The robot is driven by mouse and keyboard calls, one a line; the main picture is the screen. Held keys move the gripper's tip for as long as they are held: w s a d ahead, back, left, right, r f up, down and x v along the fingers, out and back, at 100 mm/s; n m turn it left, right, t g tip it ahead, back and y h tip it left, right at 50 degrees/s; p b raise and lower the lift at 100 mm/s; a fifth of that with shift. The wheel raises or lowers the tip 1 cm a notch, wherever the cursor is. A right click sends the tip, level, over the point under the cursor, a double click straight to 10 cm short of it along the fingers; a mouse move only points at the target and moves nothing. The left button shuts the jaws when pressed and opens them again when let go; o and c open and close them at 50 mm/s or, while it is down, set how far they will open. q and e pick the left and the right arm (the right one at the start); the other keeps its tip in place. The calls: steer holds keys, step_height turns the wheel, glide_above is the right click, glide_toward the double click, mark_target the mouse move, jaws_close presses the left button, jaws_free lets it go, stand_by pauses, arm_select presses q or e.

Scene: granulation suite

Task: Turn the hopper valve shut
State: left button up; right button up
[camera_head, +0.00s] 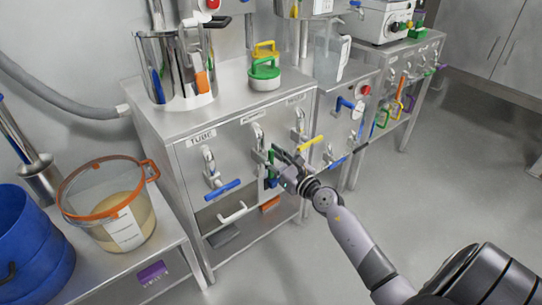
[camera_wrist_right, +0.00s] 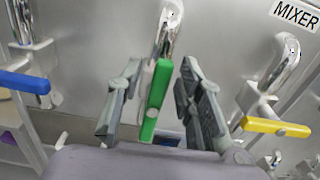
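A valve with a green handle (camera_wrist_right: 157,95) is on the steel cabinet front, under a label too small to read, so I cannot confirm it is the hopper valve. Its handle hangs nearly upright below a chrome pipe (camera_wrist_right: 168,32). My right gripper (camera_wrist_right: 158,100) is open, with one finger on each side of the green handle and visible gaps to it. In the head view my right gripper (camera_head: 279,165) is at the cabinet front and partly covers the green handle (camera_head: 270,168). My left gripper is out of view.
A blue-handled valve (camera_head: 221,190) under the TUBE label is to the left. A yellow-handled valve (camera_head: 311,143), labelled MIXER in the wrist view, is close on the right. A clear bucket (camera_head: 88,226) with an orange rim stands at left. The floor at right is clear.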

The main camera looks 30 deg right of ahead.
steer(key=shift+w, duration=0.1)
jaws_close()
stand_by(0.4)
